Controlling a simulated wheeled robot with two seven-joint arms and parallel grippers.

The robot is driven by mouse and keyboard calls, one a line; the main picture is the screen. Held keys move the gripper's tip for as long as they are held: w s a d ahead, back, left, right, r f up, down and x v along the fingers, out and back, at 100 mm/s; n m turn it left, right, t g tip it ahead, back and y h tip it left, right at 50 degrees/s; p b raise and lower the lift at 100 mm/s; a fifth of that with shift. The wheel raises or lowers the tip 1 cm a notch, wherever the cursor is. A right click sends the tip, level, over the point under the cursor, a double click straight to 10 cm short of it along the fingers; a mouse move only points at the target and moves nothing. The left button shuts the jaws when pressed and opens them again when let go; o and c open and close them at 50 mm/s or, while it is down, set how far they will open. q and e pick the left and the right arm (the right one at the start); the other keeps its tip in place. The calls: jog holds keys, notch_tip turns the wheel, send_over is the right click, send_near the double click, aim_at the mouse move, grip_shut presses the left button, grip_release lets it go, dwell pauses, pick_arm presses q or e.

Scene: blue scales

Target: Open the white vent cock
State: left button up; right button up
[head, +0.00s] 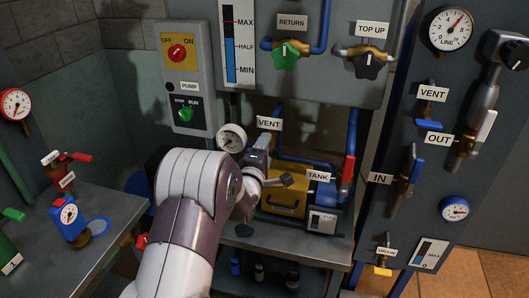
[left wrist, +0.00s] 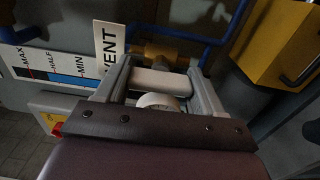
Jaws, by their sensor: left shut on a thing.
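The white vent cock shows in the left wrist view as a white handle (left wrist: 160,82) lying crosswise between my fingers, in front of a brass valve body (left wrist: 160,53). The VENT label (left wrist: 108,48) is beside it; in the head view the same label (head: 268,123) is just above my gripper. My left gripper (head: 262,152) is at the vent pipe, and in the left wrist view its fingers (left wrist: 160,88) are shut on the white handle. In the head view the handle is hidden behind my gripper and wrist. My right gripper is not in view.
A round gauge (head: 231,138) is close left of my gripper. A yellow box (head: 284,200) and the TANK label (head: 318,175) are right and below. A red lever (head: 347,172) is on a blue pipe. Another VENT valve, blue-handled (head: 428,112), is on the right panel.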

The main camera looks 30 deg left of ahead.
pick_arm(q)
jog(key=o, duration=1)
jog(key=shift+o, duration=0.2)
jog(key=v, duration=1.2)
jog(key=shift+s+b, duration=0.4)
jog(key=shift+f, duration=0.1)
